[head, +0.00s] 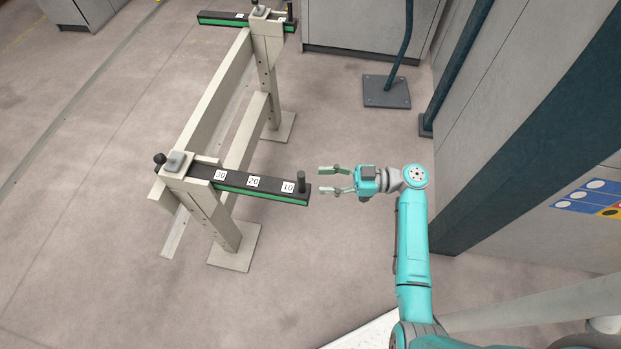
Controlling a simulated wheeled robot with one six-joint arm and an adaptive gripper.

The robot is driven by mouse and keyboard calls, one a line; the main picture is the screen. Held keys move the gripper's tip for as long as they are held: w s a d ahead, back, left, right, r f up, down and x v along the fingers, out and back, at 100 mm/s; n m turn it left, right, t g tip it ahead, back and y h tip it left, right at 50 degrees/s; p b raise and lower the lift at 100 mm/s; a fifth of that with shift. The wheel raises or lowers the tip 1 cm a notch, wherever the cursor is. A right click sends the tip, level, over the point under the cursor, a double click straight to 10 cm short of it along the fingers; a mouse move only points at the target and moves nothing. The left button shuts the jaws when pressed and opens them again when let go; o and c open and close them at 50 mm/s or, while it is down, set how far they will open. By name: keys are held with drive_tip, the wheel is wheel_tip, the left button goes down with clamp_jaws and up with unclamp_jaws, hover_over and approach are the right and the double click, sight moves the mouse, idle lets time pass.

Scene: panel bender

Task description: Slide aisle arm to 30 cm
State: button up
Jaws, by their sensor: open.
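Two dark arms with green side strips stick out from a pale metal stand (205,215). The near arm (240,184) carries white labels 30, 20 and 10, with 10 closest to its right end. A dark upright handle (301,181) stands at that end. The far arm (228,19) has a similar handle (290,12) at its right end. I cannot tell which one is the aisle arm. My gripper (320,179) is open and empty, just right of the near handle, its fingers pointing left and apart from it.
A black knob (159,159) sits at the near arm's left end. A dark post on a square base plate (387,91) stands behind my gripper. Grey machine panels (520,90) line the right. The floor (90,230) left of the stand is clear.

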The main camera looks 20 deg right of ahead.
drive_tip(key=v, duration=0.5)
drive_tip(key=shift+s+d, duration=0.15)
drive_tip(key=shift+d, duration=0.2)
drive_tip(key=s+a+f+m+t+h, duration=0.1)
drive_tip(key=s+a+f+m+h, duration=0.35)
drive_tip(key=a+f, duration=0.2)
drive_tip(key=s+a+f+m+t+h, duration=0.1)
drive_tip(key=s+a+f+m+h, duration=0.2)
drive_tip(key=a+f+m, duration=0.35)
drive_tip(key=s+d+f+m+h, duration=0.1)
drive_tip(key=s+f+h, duration=0.3)
drive_tip(key=s, duration=0.3)
drive_tip(key=s+d+r+m+t+h, duration=0.1)
drive_tip(key=s+d+r+m+h, duration=0.15)
drive_tip(key=s+r+h, duration=0.6)
drive_tip(key=s+r+t+y, duration=0.1)
drive_tip(key=s+r, duration=0.3)
drive_tip(key=r, duration=0.4)
drive_tip(key=s+r+n+t+y, duration=0.1)
drive_tip(key=s+r+t+y, duration=0.1)
drive_tip(key=r, duration=0.6)
drive_tip(key=s+t, duration=0.1)
drive_tip(key=s, duration=0.1)
drive_tip(key=shift+s+d+r+y, duration=0.3)
drive_tip(key=shift+s, duration=0.1)
